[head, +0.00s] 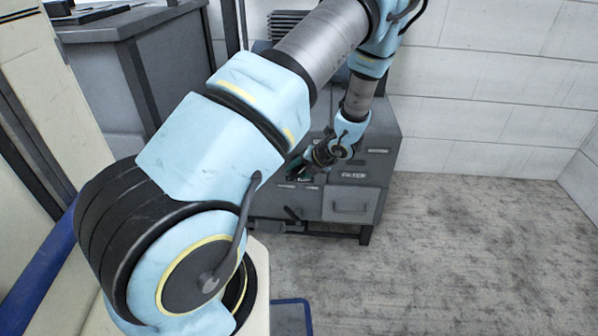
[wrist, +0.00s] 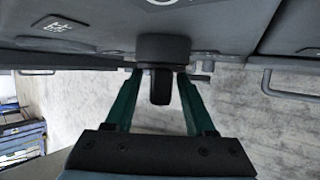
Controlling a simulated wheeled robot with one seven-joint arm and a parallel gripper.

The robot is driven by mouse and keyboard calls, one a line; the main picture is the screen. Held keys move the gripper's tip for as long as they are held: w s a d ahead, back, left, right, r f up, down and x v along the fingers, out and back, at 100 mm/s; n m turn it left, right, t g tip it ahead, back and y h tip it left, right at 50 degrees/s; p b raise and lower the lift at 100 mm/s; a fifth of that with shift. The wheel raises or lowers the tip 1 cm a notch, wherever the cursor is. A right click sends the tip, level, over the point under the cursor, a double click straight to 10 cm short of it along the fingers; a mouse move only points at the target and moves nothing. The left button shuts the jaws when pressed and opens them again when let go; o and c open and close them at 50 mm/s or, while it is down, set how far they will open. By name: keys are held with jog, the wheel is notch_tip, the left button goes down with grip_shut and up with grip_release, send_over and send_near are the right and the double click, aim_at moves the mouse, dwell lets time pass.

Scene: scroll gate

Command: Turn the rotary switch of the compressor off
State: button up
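The compressor is a grey cabinet (head: 352,203) low against the back wall in the head view. In the wrist view its rotary switch (wrist: 161,86) is a dark knob with a narrow grip on a round base. My gripper (wrist: 160,76) has two green fingers, one on each side of the knob. They stand open, with gaps visible between each finger and the narrow grip. The fingertips reach close to the round base; whether they touch it I cannot tell. In the head view my gripper (head: 299,169) is at the cabinet's front, and the switch is hidden there.
Handles stick out from the panel in the wrist view, one at the right (wrist: 290,88). A grey desk (head: 165,70) stands to the left in the head view. The concrete floor (head: 470,250) to the right is clear. My own arm covers much of the view.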

grip_shut()
